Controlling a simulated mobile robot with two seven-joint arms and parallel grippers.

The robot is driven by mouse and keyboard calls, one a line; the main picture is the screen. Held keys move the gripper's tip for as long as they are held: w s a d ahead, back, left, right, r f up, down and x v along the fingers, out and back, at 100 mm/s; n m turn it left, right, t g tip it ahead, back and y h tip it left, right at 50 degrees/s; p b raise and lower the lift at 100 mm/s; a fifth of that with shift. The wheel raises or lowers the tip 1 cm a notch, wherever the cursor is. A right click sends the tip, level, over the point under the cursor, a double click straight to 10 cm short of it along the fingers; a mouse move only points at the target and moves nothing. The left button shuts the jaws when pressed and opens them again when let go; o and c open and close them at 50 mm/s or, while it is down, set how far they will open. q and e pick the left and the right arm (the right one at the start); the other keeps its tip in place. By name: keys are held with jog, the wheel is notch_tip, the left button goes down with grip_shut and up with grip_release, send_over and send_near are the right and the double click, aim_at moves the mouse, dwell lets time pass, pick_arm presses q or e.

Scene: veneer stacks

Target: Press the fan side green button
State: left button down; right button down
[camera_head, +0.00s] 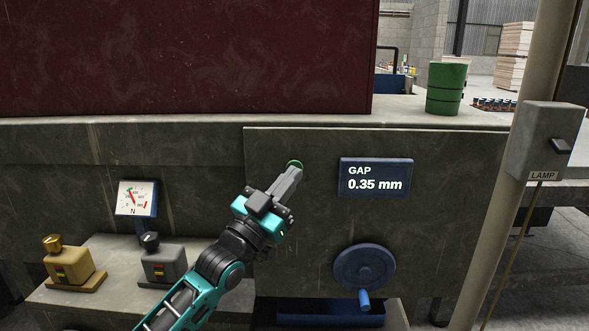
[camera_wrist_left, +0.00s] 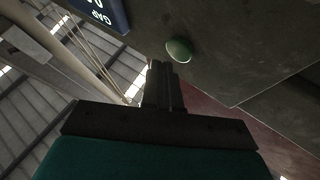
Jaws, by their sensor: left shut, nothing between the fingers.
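The green button (camera_head: 295,163) is on the grey machine panel (camera_head: 440,220), left of the GAP display. In the head view only its upper rim shows, as my left gripper covers the rest. In the left wrist view the round green button (camera_wrist_left: 179,50) shows whole, just beyond and slightly right of the fingertips. My left gripper (camera_head: 291,172) is shut and empty, its fingers pointing at the button. The left wrist view shows its fingers (camera_wrist_left: 162,72) together. I cannot tell whether the tips touch the button. My right gripper is not in view.
The GAP display (camera_head: 375,177) reads 0.35 mm. A blue handwheel (camera_head: 364,268) sticks out below it. A dial gauge (camera_head: 137,197) and two small boxes with knobs stand at the left. A lamp box (camera_head: 545,142) hangs on a post at the right. A green drum (camera_head: 446,88) stands behind.

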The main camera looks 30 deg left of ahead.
pick_arm(q)
jog(key=shift+w, duration=0.1)
dwell(0.6)
jog(key=shift+w+a, duration=0.2)
jog(key=shift+w, duration=0.1)
jog(key=shift+w+a, duration=0.25)
jog(key=shift+w, duration=0.15)
dwell(0.7)
dwell(0.3)
jog(key=shift+s+d+p, duration=0.45)
jog(key=shift+s+p, duration=0.05)
jog(key=shift+s, duration=0.3)
